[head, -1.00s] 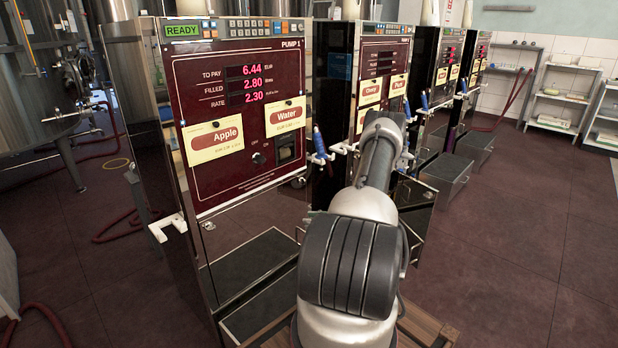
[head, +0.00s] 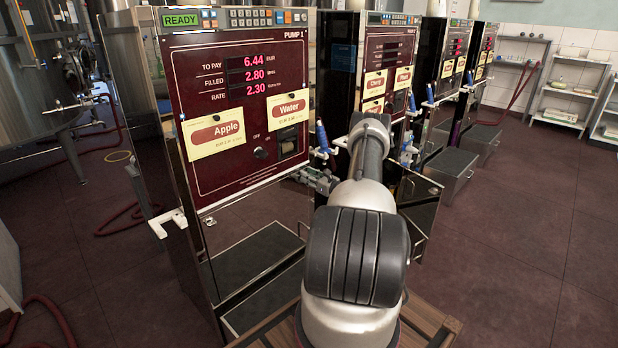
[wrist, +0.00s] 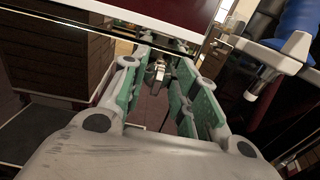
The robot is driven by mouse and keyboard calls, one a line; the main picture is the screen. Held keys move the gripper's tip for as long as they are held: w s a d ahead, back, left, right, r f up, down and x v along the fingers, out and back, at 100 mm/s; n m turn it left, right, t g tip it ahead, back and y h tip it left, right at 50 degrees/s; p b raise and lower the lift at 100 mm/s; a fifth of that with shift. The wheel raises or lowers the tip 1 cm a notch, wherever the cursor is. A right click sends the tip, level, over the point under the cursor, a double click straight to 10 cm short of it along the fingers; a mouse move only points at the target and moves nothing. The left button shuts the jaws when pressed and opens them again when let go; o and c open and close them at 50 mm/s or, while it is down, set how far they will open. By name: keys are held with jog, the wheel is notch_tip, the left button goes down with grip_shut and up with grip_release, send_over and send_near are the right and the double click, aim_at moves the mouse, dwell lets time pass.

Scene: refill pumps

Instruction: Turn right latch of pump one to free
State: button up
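Pump one (head: 240,110) has a dark red panel reading PUMP 1, with Apple and Water labels, above a shiny lower front. My gripper (head: 308,176) is at the lower right of that panel, beside the pump's right edge. In the wrist view my gripper (wrist: 161,72) has its green-padded fingers apart. A small grey metal piece (wrist: 159,73) shows between the fingertips; I cannot tell whether it is the right latch or whether a finger touches it. The right latch is not clearly seen in the head view.
A blue-handled tap (head: 322,138) with a white fitting stands just right of my gripper; its blue handle also shows in the wrist view (wrist: 299,18). A white bracket (head: 167,221) sticks out at the pump's left edge. More pumps stand behind at right. The right floor is clear.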

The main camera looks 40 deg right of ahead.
jog(key=shift+a, duration=0.1)
grip_shut()
jog(key=shift+n, duration=0.5)
jog(key=n, duration=1.1)
jog(key=a+f+n, duration=0.1)
jog(key=n, duration=0.4)
jog(key=shift+n, duration=0.7)
grip_release()
